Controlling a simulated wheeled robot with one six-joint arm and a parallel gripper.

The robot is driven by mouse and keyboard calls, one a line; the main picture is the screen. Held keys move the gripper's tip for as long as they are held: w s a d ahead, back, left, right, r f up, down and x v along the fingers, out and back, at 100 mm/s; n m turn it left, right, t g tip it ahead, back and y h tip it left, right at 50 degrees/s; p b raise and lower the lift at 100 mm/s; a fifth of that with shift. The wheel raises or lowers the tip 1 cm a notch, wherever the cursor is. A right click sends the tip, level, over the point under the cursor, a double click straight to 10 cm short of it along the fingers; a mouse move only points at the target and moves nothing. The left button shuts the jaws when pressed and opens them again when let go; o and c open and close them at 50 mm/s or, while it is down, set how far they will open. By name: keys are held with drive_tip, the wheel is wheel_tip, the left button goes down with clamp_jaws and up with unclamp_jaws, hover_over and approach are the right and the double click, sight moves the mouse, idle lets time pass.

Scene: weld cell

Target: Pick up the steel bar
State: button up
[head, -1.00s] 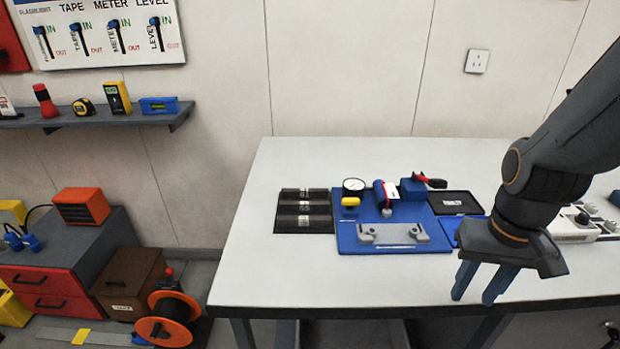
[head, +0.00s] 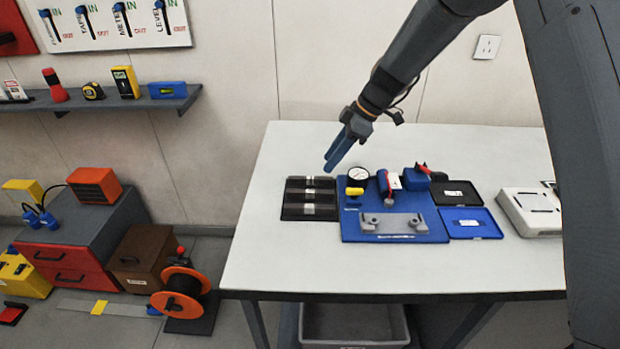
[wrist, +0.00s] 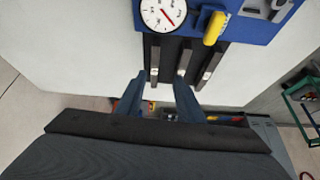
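A black rack (head: 284,213) with three slots lies on the left of the workbench, beside a blue fixture board. Each slot shows a short light-grey piece at its middle; I cannot tell which is the steel bar. In the wrist view the slots show as dark strips with pale metal pieces, the near one (wrist: 154,72) framed between my fingertips. My gripper (head: 330,168) is above the bench near the rack's far side. In the wrist view my gripper (wrist: 160,82) is open, its two blue-grey fingers apart with nothing held between them.
The blue board (head: 347,230) carries a dial gauge (head: 358,174), a yellow-handled part (head: 354,191), a grey fixture (head: 393,223) and a red-handled clamp (head: 421,172). A black tray, a blue tray (head: 487,233) and a white device (head: 535,215) stand to the right. The bench's left front is clear.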

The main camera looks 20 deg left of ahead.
sight(311, 177)
drive_tip(key=shift+w+a+n, duration=0.1)
drive_tip(key=shift+a+n, duration=0.2)
drive_tip(key=shift+a, duration=0.3)
drive_tip(key=shift+a+f, duration=0.25)
drive_tip(key=shift+w+p+x, duration=0.2)
drive_tip(key=shift+p+x, duration=0.8)
drive_tip(key=shift+x, duration=0.75)
drive_tip(key=shift+w+p+x, duration=0.2)
drive_tip(key=shift+p+x, duration=0.8)
drive_tip(key=shift+x, duration=0.75)
drive_tip(key=shift+s, duration=0.15)
drive_tip(key=shift+c, duration=0.4)
clamp_jaws()
